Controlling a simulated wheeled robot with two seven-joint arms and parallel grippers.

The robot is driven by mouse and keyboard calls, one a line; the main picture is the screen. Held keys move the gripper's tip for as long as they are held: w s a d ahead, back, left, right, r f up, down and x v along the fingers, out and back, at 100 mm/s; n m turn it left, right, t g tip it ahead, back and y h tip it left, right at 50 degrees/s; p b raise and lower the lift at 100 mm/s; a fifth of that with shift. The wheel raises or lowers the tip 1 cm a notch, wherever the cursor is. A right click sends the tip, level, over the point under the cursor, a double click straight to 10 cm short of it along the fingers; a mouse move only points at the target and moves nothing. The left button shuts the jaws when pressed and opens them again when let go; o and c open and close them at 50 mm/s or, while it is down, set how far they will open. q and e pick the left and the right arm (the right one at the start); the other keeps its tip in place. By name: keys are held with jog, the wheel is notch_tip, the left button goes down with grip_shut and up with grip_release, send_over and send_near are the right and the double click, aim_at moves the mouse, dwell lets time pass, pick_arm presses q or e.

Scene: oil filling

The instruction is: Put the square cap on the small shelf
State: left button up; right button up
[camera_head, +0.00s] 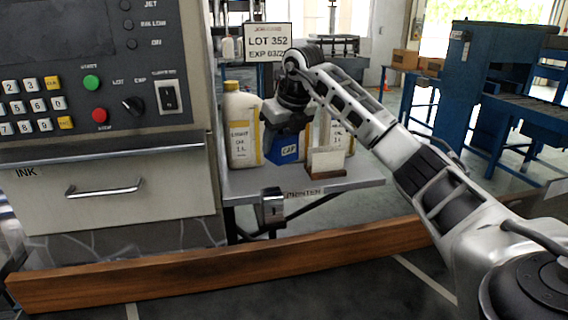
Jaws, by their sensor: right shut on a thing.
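My right arm reaches in from the right, and its gripper (287,130) points down over a blue box-like thing marked "CAP" (285,152) on the grey shelf (245,186). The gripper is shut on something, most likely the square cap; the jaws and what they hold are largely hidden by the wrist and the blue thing. I cannot tell whether the grip is on the blue thing itself or on a cap inside it. My left gripper is not in view.
A white oil bottle (243,125) stands left of the gripper; another (343,132) is partly hidden to its right. A small wooden stand (327,172) with a pale card is near the shelf's front. A control cabinet (110,195) fills the left. A wooden beam (230,262) crosses the foreground.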

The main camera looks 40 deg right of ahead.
aim_at(284, 152)
jog(key=d+f, duration=0.1)
jog(key=w+f, duration=0.1)
jog(key=f, duration=0.1)
jog(key=w+d+f, duration=0.1)
jog(key=shift+d+f, duration=0.15)
jog(key=shift+d, duration=0.2)
jog(key=shift+w+d+f, duration=0.2)
jog(key=shift+w+f, duration=0.05)
jog(key=shift+f, duration=0.15)
notch_tip(284, 152, down, 4)
jog(key=shift+w+d+r, duration=0.1)
jog(key=shift+d+r, duration=0.05)
jog(key=shift+r, duration=0.1)
jog(key=o, duration=1)
jog(key=shift+f, duration=0.1)
jog(key=shift+c, duration=0.2)
jog(key=v, duration=1.2)
jog(key=shift+p, duration=0.3)
